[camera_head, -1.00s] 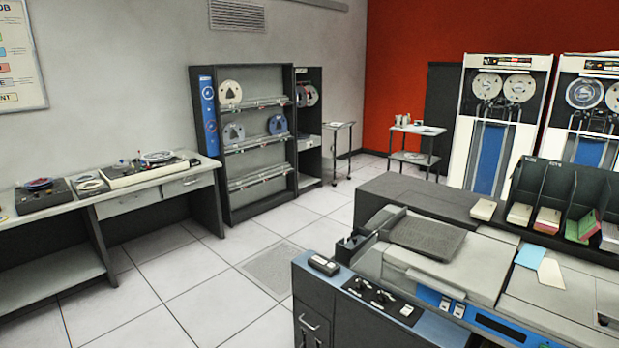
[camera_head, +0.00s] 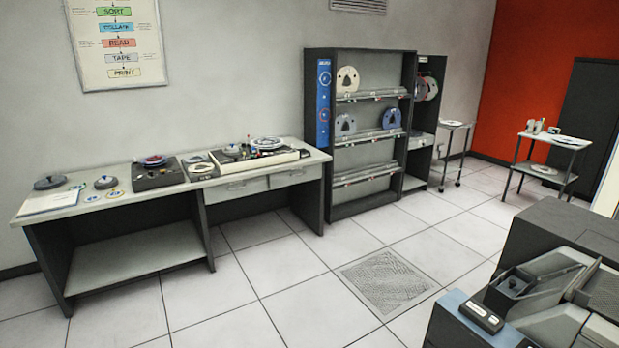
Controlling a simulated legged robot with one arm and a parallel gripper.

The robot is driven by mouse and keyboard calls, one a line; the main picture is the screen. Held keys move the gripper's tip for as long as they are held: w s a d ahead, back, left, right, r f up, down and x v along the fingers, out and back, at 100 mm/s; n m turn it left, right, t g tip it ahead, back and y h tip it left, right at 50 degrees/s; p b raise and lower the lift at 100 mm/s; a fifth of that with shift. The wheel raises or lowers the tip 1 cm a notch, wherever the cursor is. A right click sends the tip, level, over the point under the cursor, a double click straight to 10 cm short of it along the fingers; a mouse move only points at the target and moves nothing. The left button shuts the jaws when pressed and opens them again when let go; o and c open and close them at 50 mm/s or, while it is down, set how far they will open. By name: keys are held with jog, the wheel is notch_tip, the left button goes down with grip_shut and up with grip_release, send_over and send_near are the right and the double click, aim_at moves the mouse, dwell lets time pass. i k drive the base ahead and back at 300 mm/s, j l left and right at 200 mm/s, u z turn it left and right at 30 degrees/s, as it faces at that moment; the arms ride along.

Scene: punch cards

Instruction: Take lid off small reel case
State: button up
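The long desk (camera_head: 110,201) along the left wall bears several small round items. A grey round case with a knob-like top (camera_head: 50,182) lies flat at its left end, and a smaller grey round piece (camera_head: 105,182) lies to its right. Either could be the small reel case; at this size I cannot tell which, or whether a lid is on. My gripper is not in view.
On the desk stand a dark reel device (camera_head: 158,181) and a pale one (camera_head: 270,158). A shelf rack with reels (camera_head: 346,205) stands beside the desk. A grey-blue machine (camera_head: 470,325) fills the lower right. The tiled floor (camera_head: 240,275) between is clear.

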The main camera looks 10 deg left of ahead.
aim_at(48, 183)
jog(key=i+j+u, duration=0.4)
jog(key=i, duration=0.15)
jog(key=i+j+u, duration=0.35)
jog(key=i, duration=0.2)
jog(key=i+u, duration=0.4)
jog(key=i, duration=2)
jog(key=i+l, duration=0.1)
jog(key=i, duration=1.7)
jog(key=i+u, duration=0.25)
jog(key=i, duration=0.5)
jog(key=k+j+u, duration=0.15)
jog(key=u, duration=0.35)
jog(key=k+j+u, duration=0.25)
jog(key=u, duration=0.25)
jog(key=k+j+u, duration=0.2)
jog(key=u, duration=0.3)
jog(key=z, duration=0.15)
